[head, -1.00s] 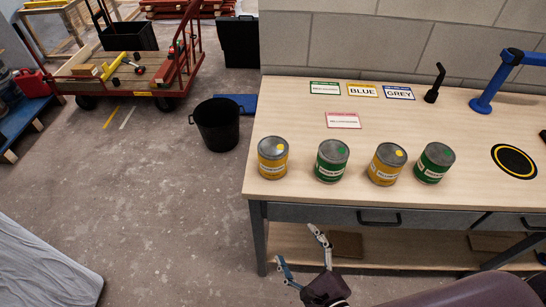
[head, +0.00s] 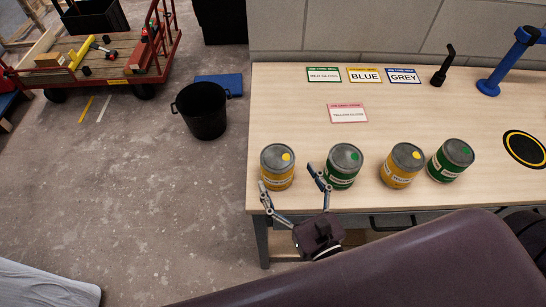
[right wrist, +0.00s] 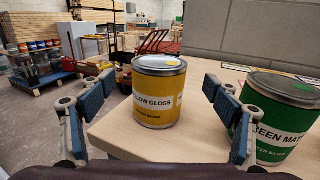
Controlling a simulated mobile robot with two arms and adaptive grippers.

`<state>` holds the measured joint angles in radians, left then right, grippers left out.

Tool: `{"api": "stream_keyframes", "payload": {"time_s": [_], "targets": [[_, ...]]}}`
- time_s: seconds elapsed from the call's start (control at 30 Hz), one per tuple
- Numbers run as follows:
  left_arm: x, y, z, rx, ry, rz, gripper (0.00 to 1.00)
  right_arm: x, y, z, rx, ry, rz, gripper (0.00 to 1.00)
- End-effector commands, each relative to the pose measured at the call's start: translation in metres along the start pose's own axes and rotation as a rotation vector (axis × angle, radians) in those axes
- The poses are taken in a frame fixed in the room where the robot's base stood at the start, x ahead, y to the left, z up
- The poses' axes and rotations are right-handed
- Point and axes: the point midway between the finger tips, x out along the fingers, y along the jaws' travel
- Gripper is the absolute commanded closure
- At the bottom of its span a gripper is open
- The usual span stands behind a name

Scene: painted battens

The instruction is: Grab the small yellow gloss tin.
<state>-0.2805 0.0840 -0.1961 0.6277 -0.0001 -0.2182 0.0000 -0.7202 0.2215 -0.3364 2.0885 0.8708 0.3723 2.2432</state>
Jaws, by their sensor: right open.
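A yellow tin (head: 277,168) with a grey lid and yellow dot stands upright at the bench's left front corner. In the right wrist view its label reads "…LOW GLOSS" (right wrist: 157,100). My right gripper (head: 289,182) is open at the bench's front edge, its fingers spread either side of this tin's near side. The wrist view shows the tin ahead between the fingers, with nothing held. Another yellow tin (head: 402,166) stands further right, its label too small to read surely. My left gripper is out of view.
A green tin (head: 343,166), labelled "…EEN MATT" in the wrist view (right wrist: 275,120), stands close beside the right finger. Another green tin (head: 450,161) is at the row's right end. Label cards (head: 347,114) lie behind on the bench (head: 283,120). A black bucket (head: 203,112) stands on the floor.

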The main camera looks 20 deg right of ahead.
Motion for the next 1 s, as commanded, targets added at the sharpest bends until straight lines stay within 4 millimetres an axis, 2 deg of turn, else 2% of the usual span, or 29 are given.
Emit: {"api": "stream_keyframes", "payload": {"time_s": [0.2, 0.33, 0.53, 0.7, 0.8, 1.0], "targets": [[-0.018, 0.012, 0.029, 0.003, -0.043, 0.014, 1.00, 0.024, 0.000, 0.008, -0.001, -0.002, -0.002, 0.18], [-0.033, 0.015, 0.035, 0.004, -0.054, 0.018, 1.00, 0.043, 0.001, 0.015, -0.001, -0.002, -0.002, 0.18], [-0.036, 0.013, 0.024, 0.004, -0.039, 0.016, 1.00, 0.063, 0.001, 0.011, -0.002, 0.000, 0.000, 0.18], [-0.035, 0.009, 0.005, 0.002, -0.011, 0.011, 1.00, 0.065, 0.001, 0.009, -0.002, 0.001, 0.000, 0.18], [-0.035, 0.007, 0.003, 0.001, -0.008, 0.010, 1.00, 0.065, 0.001, 0.009, -0.002, 0.001, 0.000, 0.18], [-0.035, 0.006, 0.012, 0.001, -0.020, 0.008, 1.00, 0.065, 0.001, 0.009, -0.002, 0.001, 0.000, 0.40]]}}
